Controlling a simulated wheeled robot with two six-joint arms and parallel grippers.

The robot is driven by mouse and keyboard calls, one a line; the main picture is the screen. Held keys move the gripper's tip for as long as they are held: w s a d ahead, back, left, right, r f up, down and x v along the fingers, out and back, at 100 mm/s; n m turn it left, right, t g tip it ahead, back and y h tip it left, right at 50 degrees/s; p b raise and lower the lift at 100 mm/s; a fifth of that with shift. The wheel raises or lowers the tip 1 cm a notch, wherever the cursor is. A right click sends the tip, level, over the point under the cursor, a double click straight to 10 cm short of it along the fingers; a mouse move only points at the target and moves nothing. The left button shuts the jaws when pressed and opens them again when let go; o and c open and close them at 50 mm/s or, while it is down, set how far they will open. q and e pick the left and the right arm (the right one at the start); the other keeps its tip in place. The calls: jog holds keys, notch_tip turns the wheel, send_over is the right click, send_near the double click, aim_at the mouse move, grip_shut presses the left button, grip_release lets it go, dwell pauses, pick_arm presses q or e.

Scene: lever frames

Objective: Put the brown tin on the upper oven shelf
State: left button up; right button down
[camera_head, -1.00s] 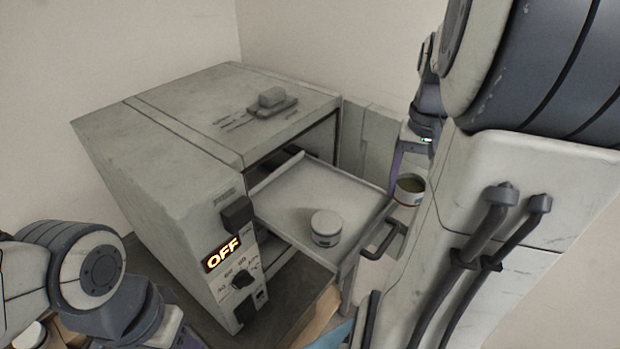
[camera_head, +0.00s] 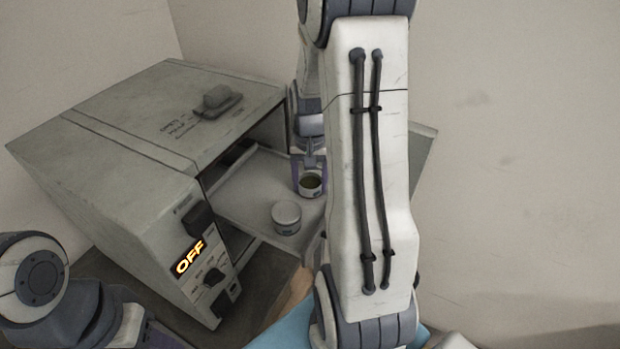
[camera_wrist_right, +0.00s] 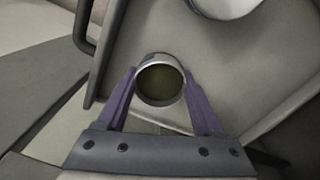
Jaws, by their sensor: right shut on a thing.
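An open-topped tin (camera_head: 312,186) with a pale rim and dark olive-brown inside is between the purple fingers of my right gripper (camera_head: 310,176). It looks upright. In the right wrist view, the fingers are shut on both sides of the tin (camera_wrist_right: 161,84), over a flat grey panel. The oven (camera_head: 110,140) stands at left with its front open. The panel (camera_head: 240,192) sticks out flat from the opening. I cannot tell whether the tin touches it. The oven's inside is mostly dark and hidden, so its shelves cannot be told apart. My left gripper is out of view.
A white lidded tin (camera_head: 287,214) stands on the panel, just left of the held tin. The oven's display (camera_head: 189,257) reads OFF. My right arm hides the panel's right part.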

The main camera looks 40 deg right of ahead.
aim_at(310, 185)
jog(key=shift+f, duration=0.2)
jog(key=shift+c, duration=0.2)
grip_release()
jog(key=shift+r, duration=0.1)
notch_tip(310, 185, up, 12)
jog(key=b, duration=0.1)
dwell(0.3)
dwell(0.4)
